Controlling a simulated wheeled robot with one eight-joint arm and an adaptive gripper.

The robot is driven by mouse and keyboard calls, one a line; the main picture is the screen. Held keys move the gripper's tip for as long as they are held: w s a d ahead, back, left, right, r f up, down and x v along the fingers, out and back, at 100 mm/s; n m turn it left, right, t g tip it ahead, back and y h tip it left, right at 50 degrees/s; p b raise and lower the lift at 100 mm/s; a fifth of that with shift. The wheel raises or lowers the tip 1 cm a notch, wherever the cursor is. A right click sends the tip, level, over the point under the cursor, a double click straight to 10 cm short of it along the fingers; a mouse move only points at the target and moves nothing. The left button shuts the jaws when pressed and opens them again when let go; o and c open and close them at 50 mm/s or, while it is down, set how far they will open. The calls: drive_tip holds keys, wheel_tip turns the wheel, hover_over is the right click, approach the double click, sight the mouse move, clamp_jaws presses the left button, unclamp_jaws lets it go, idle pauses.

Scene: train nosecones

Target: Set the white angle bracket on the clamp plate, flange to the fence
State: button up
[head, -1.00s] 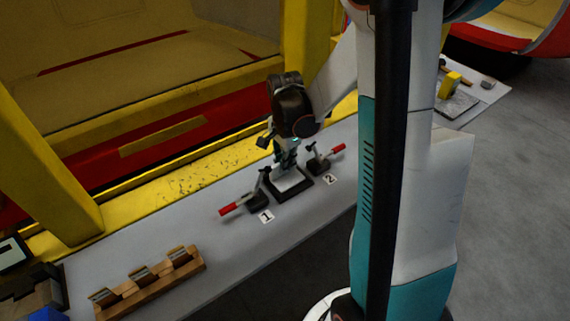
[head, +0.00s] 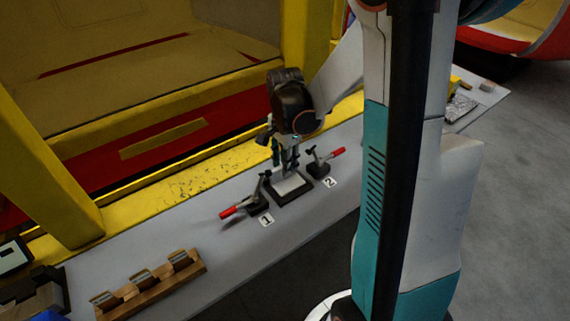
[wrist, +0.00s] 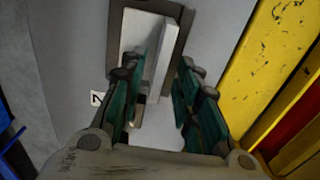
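The white angle bracket (wrist: 158,62) lies on the dark-framed clamp plate (wrist: 116,30), with a raised white face running lengthwise in the wrist view. It also shows as a pale patch (head: 289,184) on the plate (head: 291,200) in the head view. I cannot tell whether its flange touches the fence. My gripper (wrist: 157,108) is over the near end of the bracket, fingers spread to either side, with a gap visible on the right. It points down above the plate in the head view (head: 285,166). The fingers partly hide the bracket's near end.
Red-handled toggle clamps stand beside the plate, one by label 1 (head: 257,203) and one by label 2 (head: 319,168). A wooden rack (head: 155,289) with several brown-topped pieces sits at the front left. The grey bench between rack and clamps is clear.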

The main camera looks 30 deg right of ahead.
wheel_tip(320, 180, up, 10)
drive_tip(key=p, duration=0.2)
idle(1.3)
